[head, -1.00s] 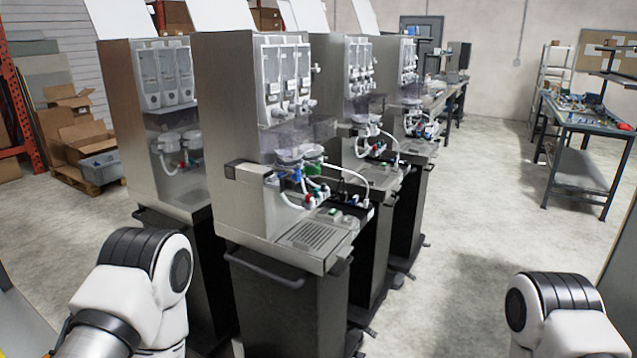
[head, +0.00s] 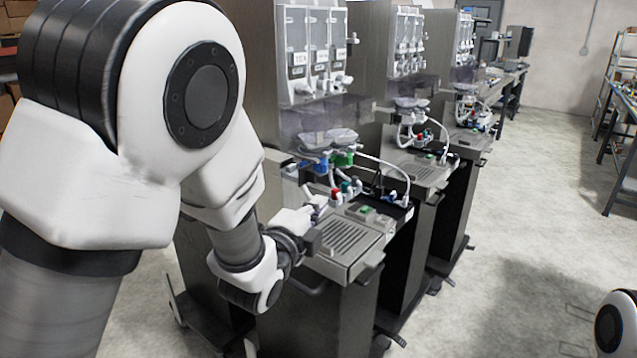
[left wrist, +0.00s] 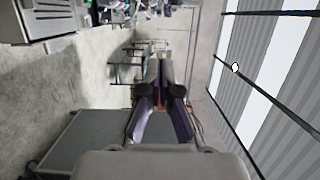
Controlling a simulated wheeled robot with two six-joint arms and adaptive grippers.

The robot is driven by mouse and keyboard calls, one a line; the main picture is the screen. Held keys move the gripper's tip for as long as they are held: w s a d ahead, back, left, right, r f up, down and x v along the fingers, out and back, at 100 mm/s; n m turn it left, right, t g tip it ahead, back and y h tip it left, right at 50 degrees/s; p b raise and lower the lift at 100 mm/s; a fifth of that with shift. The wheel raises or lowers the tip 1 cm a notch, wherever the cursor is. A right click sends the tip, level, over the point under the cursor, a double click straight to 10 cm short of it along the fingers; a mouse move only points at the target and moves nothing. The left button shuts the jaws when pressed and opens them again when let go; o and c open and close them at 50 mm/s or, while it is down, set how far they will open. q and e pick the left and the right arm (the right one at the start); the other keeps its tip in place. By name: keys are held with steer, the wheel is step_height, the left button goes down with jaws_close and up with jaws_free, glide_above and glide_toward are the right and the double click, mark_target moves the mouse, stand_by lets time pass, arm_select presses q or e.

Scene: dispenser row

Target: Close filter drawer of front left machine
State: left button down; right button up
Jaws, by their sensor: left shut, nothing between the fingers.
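The front left machine (head: 352,238) is the nearest grey dispenser in the row, with clear canisters at its top and a slatted drip tray at its front. The arm hides most of its left side, where the filter drawer sits; I cannot tell how far out the drawer is. My left gripper (head: 312,238) is low at the machine's front left, beside the drip tray. It is shut and empty; contact with the machine is not clear. In the left wrist view its closed fingers (left wrist: 161,100) point into open room. My right gripper is out of view.
More dispensers (head: 425,165) stand in a row behind, close to the front one. Coloured valves (head: 340,192) and a white hose (head: 385,165) sit above the drip tray. A workbench (head: 620,150) stands at the far right.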

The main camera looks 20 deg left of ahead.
arm_select(q)
steer(key=w+a+p, duration=0.3)
steer(key=w+p, duration=0.1)
steer(key=w, duration=0.5)
steer(key=shift+d, duration=0.1)
steer(key=w+a+b, duration=0.2)
steer(key=a, duration=0.3)
steer(key=shift+a, duration=0.35)
steer(key=shift+w, duration=0.1)
